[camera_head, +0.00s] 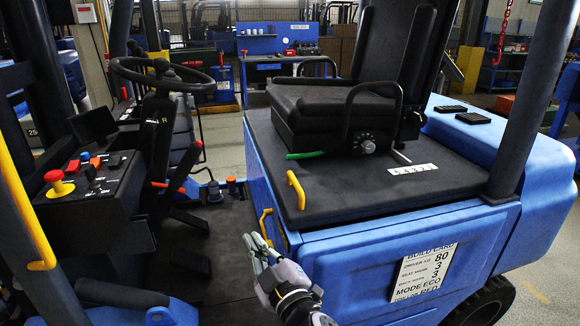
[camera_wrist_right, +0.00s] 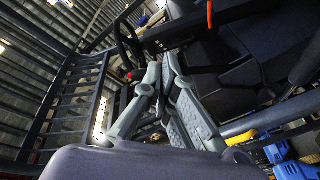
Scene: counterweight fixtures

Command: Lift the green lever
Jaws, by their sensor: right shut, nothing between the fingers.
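The green lever (camera_head: 304,155) is a short, thin bar low on the front left of the black seat (camera_head: 345,110), just above the dark seat deck. My right gripper (camera_head: 260,245) is well below and to the left of it in the head view, beside the blue side of the seat base. It is shut and empty, apart from the lever. Its grey fingers also show close together in the right wrist view (camera_wrist_right: 161,72). I cannot make out the green lever in that view. My left gripper is not in view.
A yellow handle (camera_head: 296,190) stands on the deck edge between my right gripper and the lever. Another yellow handle (camera_head: 266,225) is on the blue side, close to the gripper. The steering wheel (camera_head: 160,72) and control console (camera_head: 85,185) are at left. Open space lies above the deck's front.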

